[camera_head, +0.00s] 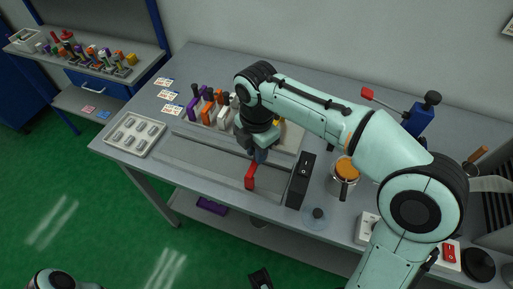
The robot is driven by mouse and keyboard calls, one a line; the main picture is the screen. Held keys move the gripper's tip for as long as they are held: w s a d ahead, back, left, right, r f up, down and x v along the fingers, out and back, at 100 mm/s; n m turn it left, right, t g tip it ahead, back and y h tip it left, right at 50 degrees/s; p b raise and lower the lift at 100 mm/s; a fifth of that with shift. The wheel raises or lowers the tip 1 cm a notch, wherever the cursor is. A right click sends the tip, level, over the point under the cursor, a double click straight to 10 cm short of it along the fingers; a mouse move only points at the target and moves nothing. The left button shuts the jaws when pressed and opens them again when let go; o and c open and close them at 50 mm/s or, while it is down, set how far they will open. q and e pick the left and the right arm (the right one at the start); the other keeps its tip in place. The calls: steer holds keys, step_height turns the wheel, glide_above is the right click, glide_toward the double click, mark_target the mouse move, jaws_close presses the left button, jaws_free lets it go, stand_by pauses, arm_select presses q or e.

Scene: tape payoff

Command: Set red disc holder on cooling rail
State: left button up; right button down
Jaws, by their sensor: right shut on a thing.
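My right gripper (260,156) points down over the middle of the workbench and is shut on the red disc holder (250,177). The red disc holder hangs below the fingers, close to the black switch box. Its lower end is over the front part of the long grey rail (195,160), which I take to be the cooling rail. I cannot tell whether the holder touches it. My right arm hides part of the bench behind the gripper.
A row of purple, orange and white holders (207,107) stands behind the rail. A grey tray (136,135) lies at the left. The black switch box (300,180) stands right of the red holder, with an orange-lidded pot (345,172) beyond. Several labelled cards lie at the back left.

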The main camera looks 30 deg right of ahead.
steer(key=shift+f, duration=0.3)
stand_by(0.5)
steer(key=shift+c, duration=1.7)
jaws_free()
steer(key=shift+r, duration=0.15)
step_height(320, 180, up, 2)
steer(key=shift+r+p, duration=0.1)
steer(key=shift+p, duration=1)
steer(key=shift+r+p, duration=2.15)
steer(key=shift+r, duration=0.15)
